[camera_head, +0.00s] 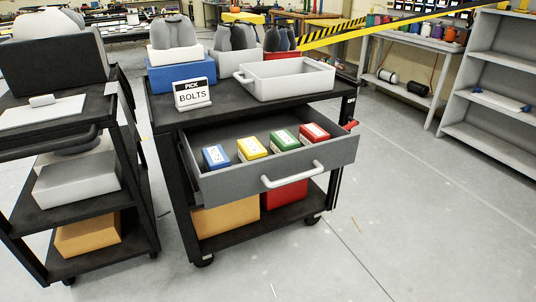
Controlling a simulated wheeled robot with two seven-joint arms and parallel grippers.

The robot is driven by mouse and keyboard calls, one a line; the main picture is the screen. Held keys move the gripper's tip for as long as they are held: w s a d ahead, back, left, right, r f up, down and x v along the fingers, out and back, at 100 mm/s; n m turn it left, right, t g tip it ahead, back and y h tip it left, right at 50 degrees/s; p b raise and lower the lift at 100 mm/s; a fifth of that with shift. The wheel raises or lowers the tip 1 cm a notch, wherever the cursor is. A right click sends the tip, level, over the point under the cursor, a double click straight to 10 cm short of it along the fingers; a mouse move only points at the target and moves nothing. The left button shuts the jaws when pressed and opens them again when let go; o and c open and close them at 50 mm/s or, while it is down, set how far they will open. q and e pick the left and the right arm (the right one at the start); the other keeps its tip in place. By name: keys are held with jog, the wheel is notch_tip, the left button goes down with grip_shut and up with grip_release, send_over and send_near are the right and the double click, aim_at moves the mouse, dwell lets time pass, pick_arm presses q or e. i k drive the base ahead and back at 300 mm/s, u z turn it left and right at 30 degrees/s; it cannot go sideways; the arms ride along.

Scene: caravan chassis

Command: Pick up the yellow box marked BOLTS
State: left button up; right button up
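A small yellow box (252,148) with a white label lies in the open grey drawer (226,187) of the middle black cart. It sits between a blue box (216,157) on its left and a green box (285,140) on its right. A red box (314,134) is at the right end of the row. The label text on the boxes is too small to read. A sign reading PICK BOLTS (193,93) stands on the cart top. Neither of my grippers is in view.
The drawer's white handle (292,175) faces front. A white tray (287,80) stands on the cart (160,112) above the drawer's back. Another black cart (47,210) is close on the left. Grey shelves (490,90) stand at right.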

aim_at(250, 149)
jog(key=u, duration=0.35)
jog(key=i, duration=0.95)
jog(key=z, duration=0.6)
